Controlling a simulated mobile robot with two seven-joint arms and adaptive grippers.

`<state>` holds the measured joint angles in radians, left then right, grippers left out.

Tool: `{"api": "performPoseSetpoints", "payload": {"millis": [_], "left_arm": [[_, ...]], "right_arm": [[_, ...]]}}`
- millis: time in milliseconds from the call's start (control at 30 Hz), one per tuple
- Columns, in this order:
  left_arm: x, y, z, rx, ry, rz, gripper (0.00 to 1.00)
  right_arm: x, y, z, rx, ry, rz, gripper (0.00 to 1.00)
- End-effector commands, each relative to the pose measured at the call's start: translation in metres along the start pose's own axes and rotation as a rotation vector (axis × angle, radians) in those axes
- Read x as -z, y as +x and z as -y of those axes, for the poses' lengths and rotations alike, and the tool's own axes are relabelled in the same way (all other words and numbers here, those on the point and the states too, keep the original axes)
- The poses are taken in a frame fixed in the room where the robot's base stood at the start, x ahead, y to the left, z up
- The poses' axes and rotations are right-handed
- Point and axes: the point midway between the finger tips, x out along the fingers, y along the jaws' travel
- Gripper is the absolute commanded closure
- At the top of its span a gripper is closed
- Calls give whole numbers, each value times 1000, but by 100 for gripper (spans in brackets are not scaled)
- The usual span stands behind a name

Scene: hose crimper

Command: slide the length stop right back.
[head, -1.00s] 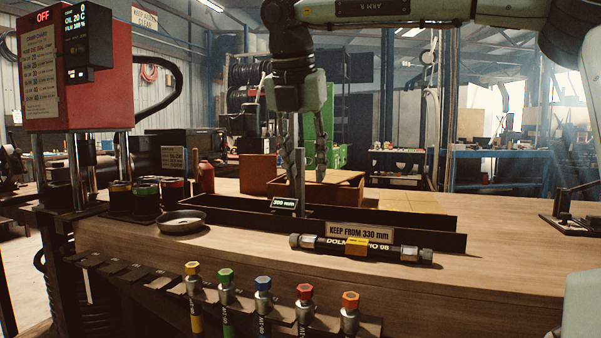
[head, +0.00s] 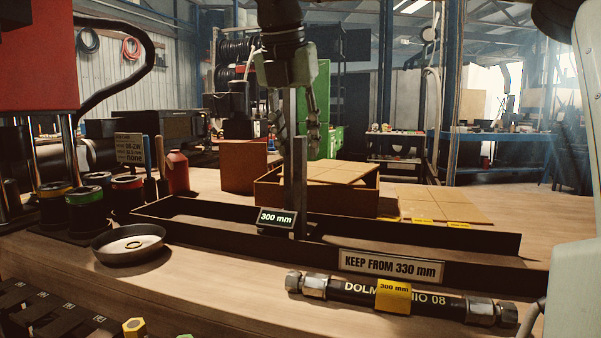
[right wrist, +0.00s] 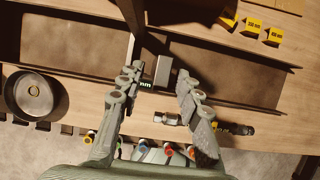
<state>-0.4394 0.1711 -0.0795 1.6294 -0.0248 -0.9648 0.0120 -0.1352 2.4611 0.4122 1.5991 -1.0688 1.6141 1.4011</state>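The length stop (head: 299,185) is an upright grey metal post with a small display (head: 277,217) reading 300 mm, standing in a long dark trough (head: 470,237). My right gripper (head: 296,140) hangs at the post's upper half, its fingers apart. In the right wrist view the gripper (right wrist: 157,75) is open, with a grey block of the stop (right wrist: 163,69) in the gap between its fingertips. No finger clearly touches it. My left gripper is not in view.
A black hose (head: 350,291) with a yellow 300 mm tag lies before the trough, near a KEEP FROM 330 mm sign (head: 391,266). A round dish (head: 128,245) stands at left. A wooden box (head: 316,187) sits behind. The trough is clear right of the stop.

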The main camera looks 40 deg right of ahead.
Motion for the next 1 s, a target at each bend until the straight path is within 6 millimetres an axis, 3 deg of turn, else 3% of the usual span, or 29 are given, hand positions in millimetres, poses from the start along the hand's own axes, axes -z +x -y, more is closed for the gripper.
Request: {"api": "performPoseSetpoints", "payload": {"millis": [167,600,967,1000], "left_arm": [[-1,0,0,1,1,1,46],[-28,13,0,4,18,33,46],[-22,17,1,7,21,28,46],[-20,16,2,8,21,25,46]], "right_arm": [[0,10,0,0,-1,-2,66],[0,72,0,1,-1,-3,66],[0,78,0,0,-1,0,66],[0,78,0,0,-1,0,70]]}}
